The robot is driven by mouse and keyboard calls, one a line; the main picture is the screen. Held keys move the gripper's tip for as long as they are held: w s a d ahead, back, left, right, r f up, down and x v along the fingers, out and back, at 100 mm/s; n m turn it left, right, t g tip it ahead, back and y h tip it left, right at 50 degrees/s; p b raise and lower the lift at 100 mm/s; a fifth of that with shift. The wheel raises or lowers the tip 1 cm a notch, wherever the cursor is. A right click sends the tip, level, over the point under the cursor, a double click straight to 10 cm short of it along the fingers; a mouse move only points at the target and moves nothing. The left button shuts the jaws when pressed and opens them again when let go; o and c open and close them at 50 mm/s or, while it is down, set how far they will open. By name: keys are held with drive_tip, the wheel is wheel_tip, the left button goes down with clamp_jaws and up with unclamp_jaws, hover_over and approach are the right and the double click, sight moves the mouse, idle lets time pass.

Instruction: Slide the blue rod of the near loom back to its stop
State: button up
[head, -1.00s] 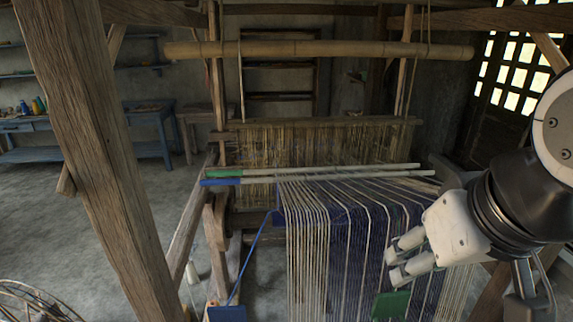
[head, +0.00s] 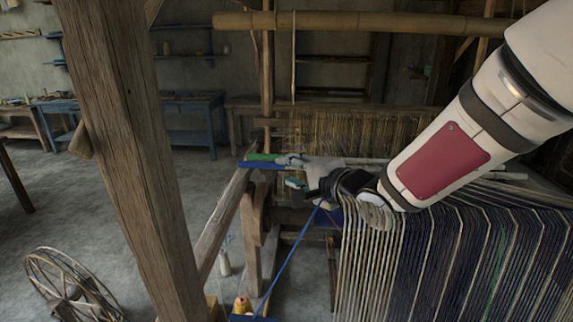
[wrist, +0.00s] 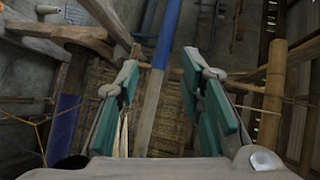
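The blue rod (head: 257,165) lies across the loom, its painted end sticking out at the left beside a green-ended rod (head: 262,156). My gripper (head: 288,171) reaches in from the right to the painted rod ends and covers part of them. In the wrist view its teal-padded fingers (wrist: 166,92) are apart. A rod with a blue upper part (wrist: 166,35) and a pale lower part runs between them, with gaps visible on both sides. A second blue-painted length (wrist: 65,120) shows left of the fingers. I cannot tell from that view which rod is which.
Striped warp threads (head: 450,260) hang at the front right, below my arm. A thick wooden post (head: 135,150) stands at the left. A blue cord (head: 290,258) slants down from the loom.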

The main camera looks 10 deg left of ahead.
sight(264, 167)
drive_tip(key=a, duration=0.1)
drive_tip(key=a+y, duration=0.1)
drive_tip(key=a+m+y, duration=0.1)
drive_tip(key=shift+w+f, duration=0.25)
drive_tip(key=shift+f, duration=0.1)
drive_tip(key=shift+b+x, duration=0.3)
drive_tip(key=shift+x, duration=3.3)
clamp_jaws()
